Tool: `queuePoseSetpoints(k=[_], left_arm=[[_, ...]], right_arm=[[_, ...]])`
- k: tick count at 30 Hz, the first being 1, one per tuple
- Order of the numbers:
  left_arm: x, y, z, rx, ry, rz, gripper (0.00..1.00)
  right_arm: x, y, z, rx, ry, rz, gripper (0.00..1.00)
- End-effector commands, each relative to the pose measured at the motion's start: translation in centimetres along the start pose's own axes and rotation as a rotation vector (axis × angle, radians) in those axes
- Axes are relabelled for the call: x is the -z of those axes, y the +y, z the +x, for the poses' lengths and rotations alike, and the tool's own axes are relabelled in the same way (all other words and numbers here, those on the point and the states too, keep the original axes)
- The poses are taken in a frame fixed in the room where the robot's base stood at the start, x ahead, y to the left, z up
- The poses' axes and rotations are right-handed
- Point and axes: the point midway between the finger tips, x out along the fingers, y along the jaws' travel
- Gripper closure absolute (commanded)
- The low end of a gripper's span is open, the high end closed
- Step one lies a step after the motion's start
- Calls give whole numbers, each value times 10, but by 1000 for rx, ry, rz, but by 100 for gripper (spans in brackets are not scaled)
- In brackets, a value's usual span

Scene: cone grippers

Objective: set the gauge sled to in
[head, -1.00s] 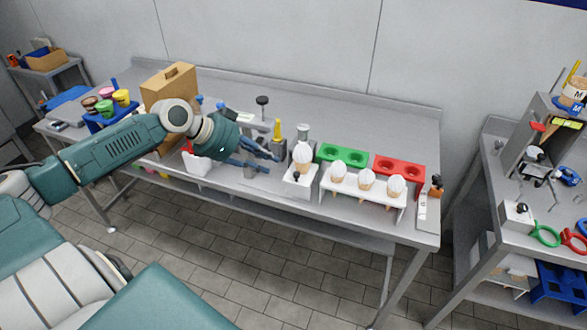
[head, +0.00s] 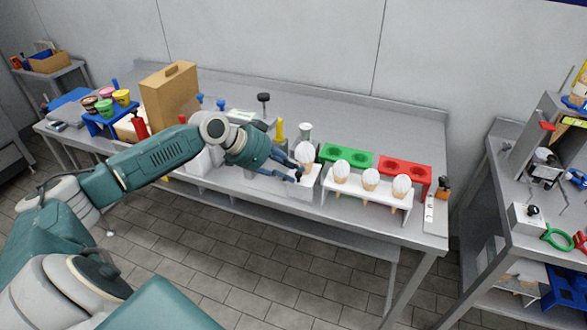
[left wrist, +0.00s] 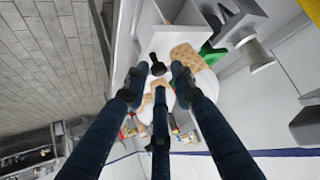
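The gauge sled appears to be the white block (head: 309,187) at the front edge of the table, with a waffle cone with a white top (head: 305,153) standing at it. My left gripper (head: 296,174) reaches in from the left with its fingers at the sled's left front side. In the left wrist view the fingers (left wrist: 157,76) are spread apart, with a black knob (left wrist: 158,65) between and just beyond their tips. Contact with the knob cannot be made out. The cone (left wrist: 186,54) lies beyond the knob. My right gripper is not in view.
A white rack (head: 362,198) with three cones stands just right of the sled. Behind it are a green holder (head: 346,155) and a red holder (head: 404,172). A yellow-topped item (head: 280,129) stands behind my left gripper. The back of the table is fairly clear.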

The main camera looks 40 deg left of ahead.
Motion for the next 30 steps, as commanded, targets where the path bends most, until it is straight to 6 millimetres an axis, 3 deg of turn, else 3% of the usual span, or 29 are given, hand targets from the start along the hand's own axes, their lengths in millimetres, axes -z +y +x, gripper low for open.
queuePoseSetpoints(k=[6,14,18,30], left_arm=[[0,0,15,0,-1,1,75],[-1,0,16,0,-1,2,75],[0,0,16,1,-1,2,100],[-4,-8,12,4,1,0,100]], right_arm=[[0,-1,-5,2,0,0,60],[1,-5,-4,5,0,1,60],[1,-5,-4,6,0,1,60],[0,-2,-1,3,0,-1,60]])
